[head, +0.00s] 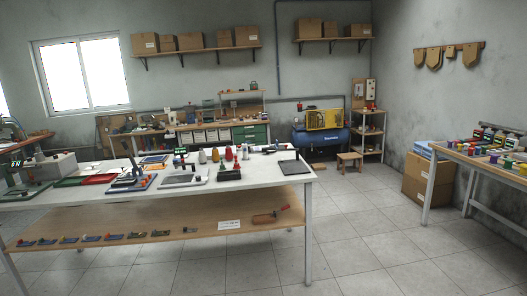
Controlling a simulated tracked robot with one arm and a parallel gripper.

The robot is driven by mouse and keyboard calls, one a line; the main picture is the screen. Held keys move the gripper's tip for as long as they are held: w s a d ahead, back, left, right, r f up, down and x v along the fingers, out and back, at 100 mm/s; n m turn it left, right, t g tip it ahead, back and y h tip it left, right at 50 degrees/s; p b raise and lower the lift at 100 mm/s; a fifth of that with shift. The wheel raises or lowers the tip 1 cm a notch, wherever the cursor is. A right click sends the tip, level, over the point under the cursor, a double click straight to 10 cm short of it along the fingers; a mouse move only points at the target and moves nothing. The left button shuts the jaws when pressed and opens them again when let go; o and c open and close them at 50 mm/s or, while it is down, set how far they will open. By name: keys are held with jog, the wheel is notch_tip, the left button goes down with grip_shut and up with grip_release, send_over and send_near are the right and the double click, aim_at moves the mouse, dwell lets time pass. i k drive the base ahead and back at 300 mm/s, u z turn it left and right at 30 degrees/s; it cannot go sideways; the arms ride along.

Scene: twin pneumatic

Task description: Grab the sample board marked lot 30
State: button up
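My gripper is not in view. No board with a readable lot 30 mark shows; any lettering is too small to read from here. A row of several small flat pieces with coloured parts (93,238) lies along the front of the wooden lower shelf (150,218) under the long white-topped table. I cannot tell whether one of them is the sample board. A white label (229,225) is on the shelf's front edge, and a red-ended brown item (270,217) lies near its right end.
The white-topped table (235,188) carries trays, tools and a dark flat plate (293,167). A bench (460,156) with colourful items stands at right, cardboard boxes (425,183) beside it. A blue compressor (322,140) and stool (349,160) are behind. Tiled floor between the tables is clear.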

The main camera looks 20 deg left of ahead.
aim_at(257, 149)
jog(key=z, duration=0.2)
jog(key=i, duration=1.8)
jog(key=z, duration=0.25)
jog(key=i, duration=4.75)
jog(key=u, duration=0.65)
jog(key=i, duration=1.35)
jog(key=u, duration=1.05)
jog(key=i, duration=1.1)
jog(key=u, duration=1.2)
jog(key=i, duration=0.9)
jog(key=u, duration=0.3)
